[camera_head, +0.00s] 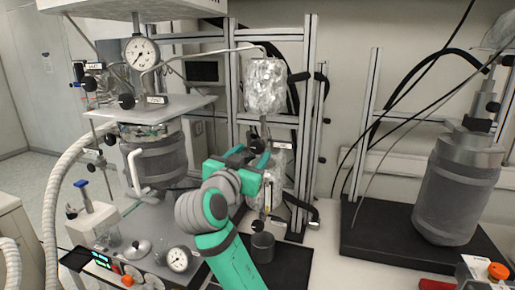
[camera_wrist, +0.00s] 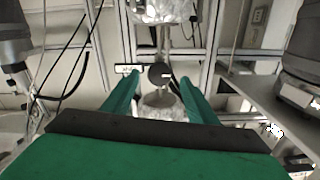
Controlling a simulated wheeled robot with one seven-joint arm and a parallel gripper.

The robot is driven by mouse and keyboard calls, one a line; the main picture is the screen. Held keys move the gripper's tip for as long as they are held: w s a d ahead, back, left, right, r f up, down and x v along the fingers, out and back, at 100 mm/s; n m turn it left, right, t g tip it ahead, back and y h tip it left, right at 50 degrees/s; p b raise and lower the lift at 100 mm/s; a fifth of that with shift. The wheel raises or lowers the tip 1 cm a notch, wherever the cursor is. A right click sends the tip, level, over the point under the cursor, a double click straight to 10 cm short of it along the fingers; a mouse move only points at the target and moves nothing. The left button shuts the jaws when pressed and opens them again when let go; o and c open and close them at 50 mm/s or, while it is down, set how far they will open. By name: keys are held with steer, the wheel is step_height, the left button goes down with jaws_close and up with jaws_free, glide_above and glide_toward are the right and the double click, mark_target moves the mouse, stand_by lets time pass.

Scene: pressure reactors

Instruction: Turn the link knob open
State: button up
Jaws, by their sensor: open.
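A dark round knob (camera_wrist: 160,74) sits on a thin vertical pipe between two foil-wrapped parts. A small white label plate (camera_wrist: 128,69) is beside it; its text is too small to read, so I cannot confirm this is the link knob. In the head view the knob (camera_head: 257,145) shows just beyond my green gripper (camera_head: 256,160). In the wrist view my gripper (camera_wrist: 157,82) is open, one finger to each side of the knob. The fingers appear apart from it, with nothing held. Its exact distance is hard to tell.
A foil-wrapped vessel (camera_head: 266,86) hangs above the knob on a metal frame (camera_head: 308,70). A grey reactor (camera_head: 155,160) with a pressure gauge (camera_head: 141,52) stands left. A large grey cylinder (camera_head: 455,190) stands right on a black base. A small dark cup (camera_head: 263,248) is below.

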mark_target(257, 148)
steer(key=shift+x, duration=2.75)
steer(key=shift+c, duration=0.4)
steer(key=c, duration=1)
